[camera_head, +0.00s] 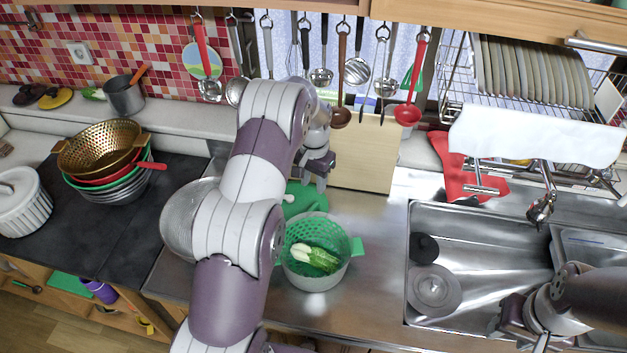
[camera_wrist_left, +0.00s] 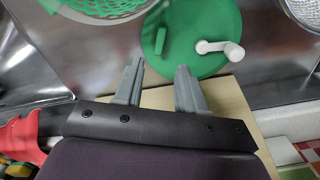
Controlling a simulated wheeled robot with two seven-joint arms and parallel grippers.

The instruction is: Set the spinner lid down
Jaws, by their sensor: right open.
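The green spinner lid (camera_head: 303,199) lies on the steel counter behind the spinner bowl, partly hidden by my left arm. In the left wrist view the lid (camera_wrist_left: 208,38) appears flat, with a white crank handle (camera_wrist_left: 222,48) on top. My left gripper (camera_head: 318,183) is beside the lid at the wooden board; in the wrist view its two fingers (camera_wrist_left: 160,82) are apart with nothing between them. The spinner bowl (camera_head: 318,282) has a green basket (camera_head: 352,246) holding a leafy vegetable (camera_head: 316,257). My right gripper (camera_head: 520,325) is open over the sink's front edge.
A wooden board (camera_head: 362,152) stands behind the lid. A metal strainer (camera_head: 185,218) is left of my left arm. The sink (camera_head: 480,225) is at right, below a dish rack (camera_head: 480,100). Utensils, including a red ladle (camera_head: 408,112), hang above the counter.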

